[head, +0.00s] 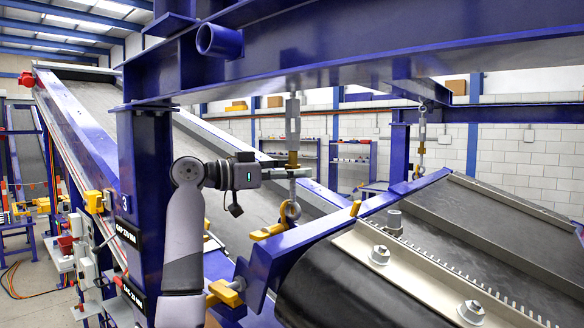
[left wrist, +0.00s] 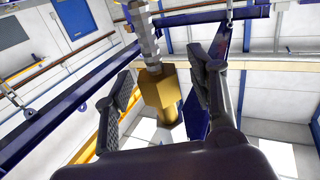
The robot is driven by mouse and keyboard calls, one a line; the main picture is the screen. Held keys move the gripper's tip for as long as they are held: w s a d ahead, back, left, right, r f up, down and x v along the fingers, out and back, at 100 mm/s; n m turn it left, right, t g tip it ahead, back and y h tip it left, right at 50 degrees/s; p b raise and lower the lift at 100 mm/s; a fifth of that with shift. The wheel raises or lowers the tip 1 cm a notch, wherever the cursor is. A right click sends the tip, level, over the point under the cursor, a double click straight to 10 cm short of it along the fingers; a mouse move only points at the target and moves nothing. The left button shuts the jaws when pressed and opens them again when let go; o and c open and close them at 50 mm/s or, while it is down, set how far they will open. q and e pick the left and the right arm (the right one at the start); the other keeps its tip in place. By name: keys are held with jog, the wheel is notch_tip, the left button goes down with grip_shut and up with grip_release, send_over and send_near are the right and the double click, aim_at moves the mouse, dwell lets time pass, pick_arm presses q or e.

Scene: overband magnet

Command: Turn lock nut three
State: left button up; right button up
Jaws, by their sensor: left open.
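The brass lock nut (head: 293,158) sits on a vertical threaded hanger below a grey turnbuckle body (head: 293,120). The hanger's lower end hooks into an eye (head: 291,211) on the magnet frame. My left gripper (head: 288,167) reaches in from the left at the nut's height. Its fingers are open, one on each side of the hanger. In the left wrist view the brass nut (left wrist: 160,88) stands between the two open fingers (left wrist: 160,95), with a visible gap on both sides. My right gripper is not in view.
A blue beam (head: 360,45) runs above the hanger, and a blue post marked 3 (head: 145,200) stands behind my left arm. The magnet with its black belt drum (head: 345,280) lies below right. A second hanger (head: 421,140) stands farther right.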

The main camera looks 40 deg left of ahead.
aim_at(287, 170)
pick_arm(q)
jog(key=b+v, duration=0.2)
jog(key=v, duration=0.5)
jog(key=shift+d+r+b, duration=0.2)
jog(key=shift+d+b, duration=0.1)
dwell(0.3)
jog(key=shift+o, duration=0.2)
jog(key=shift+s, duration=0.1)
jog(key=o, duration=0.5)
